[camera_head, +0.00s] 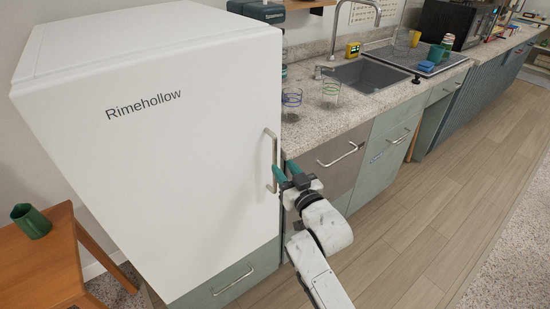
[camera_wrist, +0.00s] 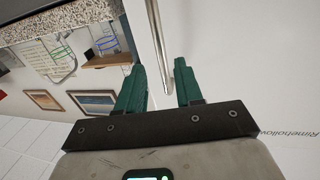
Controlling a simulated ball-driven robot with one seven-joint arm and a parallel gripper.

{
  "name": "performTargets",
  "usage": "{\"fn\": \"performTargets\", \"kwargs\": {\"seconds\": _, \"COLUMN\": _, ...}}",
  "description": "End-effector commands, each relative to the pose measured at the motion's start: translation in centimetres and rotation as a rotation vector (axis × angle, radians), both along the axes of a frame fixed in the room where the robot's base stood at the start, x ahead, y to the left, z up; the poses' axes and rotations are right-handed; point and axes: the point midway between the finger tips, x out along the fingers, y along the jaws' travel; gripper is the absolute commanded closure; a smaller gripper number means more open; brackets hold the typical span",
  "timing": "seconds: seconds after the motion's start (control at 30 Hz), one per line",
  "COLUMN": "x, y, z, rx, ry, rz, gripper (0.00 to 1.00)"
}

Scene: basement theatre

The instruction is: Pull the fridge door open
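The white fridge (camera_head: 150,150), marked "Rimehollow", stands at the left with its door shut. Its vertical metal handle (camera_head: 274,150) is on the door's right edge. My gripper (camera_head: 285,169) is at the lower part of the handle, its green fingers apart. In the wrist view my gripper (camera_wrist: 157,72) is open, and the handle bar (camera_wrist: 157,40) runs between the two fingers, with a gap visible on each side. The white door face (camera_wrist: 245,70) fills the right of that view. I cannot tell exactly how deep the bar sits between the fingers.
A granite counter (camera_head: 320,125) with a sink (camera_head: 372,74) and wire cups (camera_head: 331,89) adjoins the fridge on the right. Drawers with handles are beneath it. A wooden table (camera_head: 40,265) with a green cup (camera_head: 31,221) stands left. Wooden floor (camera_head: 430,200) is clear at right.

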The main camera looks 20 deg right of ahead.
Motion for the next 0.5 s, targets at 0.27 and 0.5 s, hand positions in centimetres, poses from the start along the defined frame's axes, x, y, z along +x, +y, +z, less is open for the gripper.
{"fn": "performTargets", "kwargs": {"seconds": 0.27, "x": 4.3, "y": 0.7, "z": -0.1, "rx": 0.0, "ry": -0.001, "rz": 0.002, "gripper": 0.64}}
{"fn": "performTargets", "kwargs": {"seconds": 0.5, "x": 6.1, "y": 0.9, "z": 0.0, "rx": 0.001, "ry": 0.0, "rz": 0.001, "gripper": 0.64}}
